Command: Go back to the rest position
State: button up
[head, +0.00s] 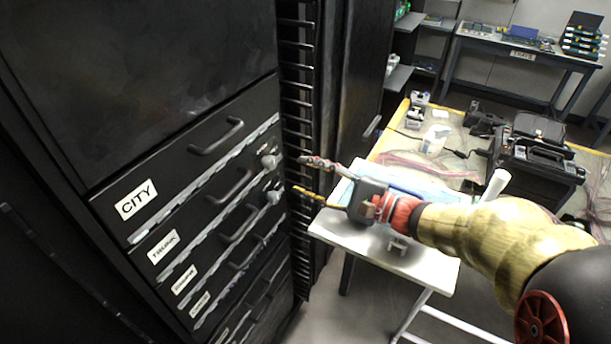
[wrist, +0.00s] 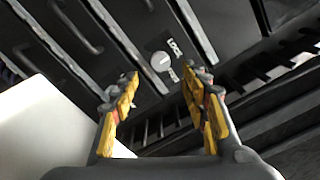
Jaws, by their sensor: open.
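My gripper (head: 305,176) is open and empty in the head view, its fingers pointing left toward the black drawer cabinet (head: 105,206). It is in front of the column of slots at the cabinet's right edge, apart from the drawers. In the wrist view, the two yellow fingers of my gripper (wrist: 160,95) are spread, with nothing between them. Beyond them is a round grey knob (wrist: 160,61) on a drawer front. In the head view, knobs (head: 270,161) show at the right ends of the upper drawers. The drawers look shut.
A small white table (head: 425,268) stands below my gripper and arm. A workbench (head: 398,122) with black devices (head: 537,150) and thin cables is behind it. Another bench (head: 520,50) stands at the back right. Floor shows between the cabinet and the white table.

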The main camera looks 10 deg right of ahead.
jog(key=s+a+f+n+g+h+p, duration=0.15)
jog(key=s+n+g, duration=0.25)
jog(key=s, duration=0.4)
jog(key=s+a+f+n+g+h, duration=0.1)
jog(key=s+a+n+g+h, duration=0.3)
jog(key=s, duration=0.5)
jog(key=s+d+r+n+t+h, duration=0.1)
jog(key=d+n+h, duration=0.1)
jog(key=d, duration=0.3)
jog(key=s+d+r+n+h+p, duration=0.1)
jog(key=s+d+n+h, duration=0.1)
jog(key=d, duration=0.3)
jog(key=s+d+r+n+t+h+p, duration=0.1)
jog(key=s+d+n+h, duration=0.1)
jog(key=d+h, duration=0.2)
jog(key=shift+s+d+t+h, duration=0.25)
jog(key=shift+d+t+h, duration=0.1)
jog(key=shift+d, duration=0.4)
jog(key=shift+c, duration=0.9)
